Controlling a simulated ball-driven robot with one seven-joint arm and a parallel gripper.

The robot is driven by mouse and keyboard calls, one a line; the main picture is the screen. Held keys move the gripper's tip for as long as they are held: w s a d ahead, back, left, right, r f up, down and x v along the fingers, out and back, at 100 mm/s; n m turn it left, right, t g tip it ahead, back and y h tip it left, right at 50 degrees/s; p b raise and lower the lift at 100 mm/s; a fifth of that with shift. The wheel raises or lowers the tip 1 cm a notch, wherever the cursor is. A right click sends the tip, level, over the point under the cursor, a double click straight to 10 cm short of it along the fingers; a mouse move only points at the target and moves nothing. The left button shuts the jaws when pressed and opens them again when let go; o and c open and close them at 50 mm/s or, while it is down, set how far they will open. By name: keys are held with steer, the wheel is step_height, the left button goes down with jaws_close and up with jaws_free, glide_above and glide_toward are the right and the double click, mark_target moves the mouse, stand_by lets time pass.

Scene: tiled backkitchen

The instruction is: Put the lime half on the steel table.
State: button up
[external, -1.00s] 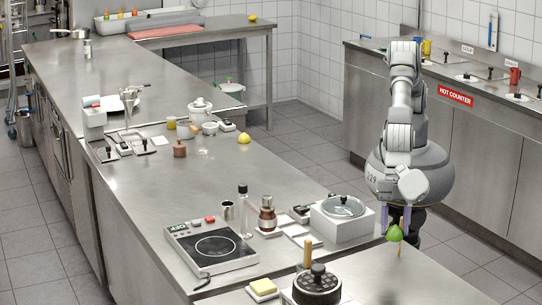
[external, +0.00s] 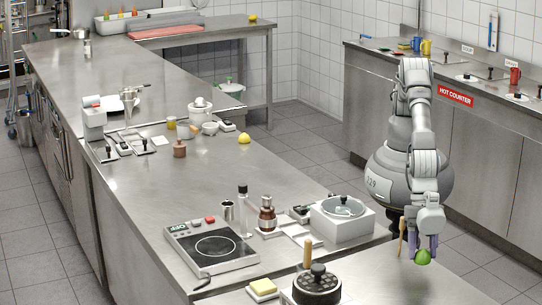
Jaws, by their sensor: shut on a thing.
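My gripper (external: 424,250) is shut on a bright green, rounded piece (external: 423,258), which looks like the lime half. The lime half sits low between the two purplish fingers, with its lower part showing below the tips. It is over the right part of the front steel surface (external: 445,284), which looks like the steel table. I cannot tell whether the lime half touches the steel or hangs just above it.
A thin wooden stick-like thing (external: 401,238) stands just left of my gripper. A dark round pan-like thing (external: 317,287) and a yellow block on a white dish (external: 263,290) are further left. A lidded pot on a white block (external: 342,221) stands behind. Steel right of my gripper is clear.

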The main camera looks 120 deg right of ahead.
mark_target(420, 260)
steer(key=shift+f+b, duration=0.4)
steer(key=shift+f, duration=1.55)
steer(key=shift+f, duration=0.25)
steer(key=o, duration=1)
steer(key=shift+r, duration=0.1)
steer(key=shift+o, duration=0.2)
steer(key=shift+r, duration=0.1)
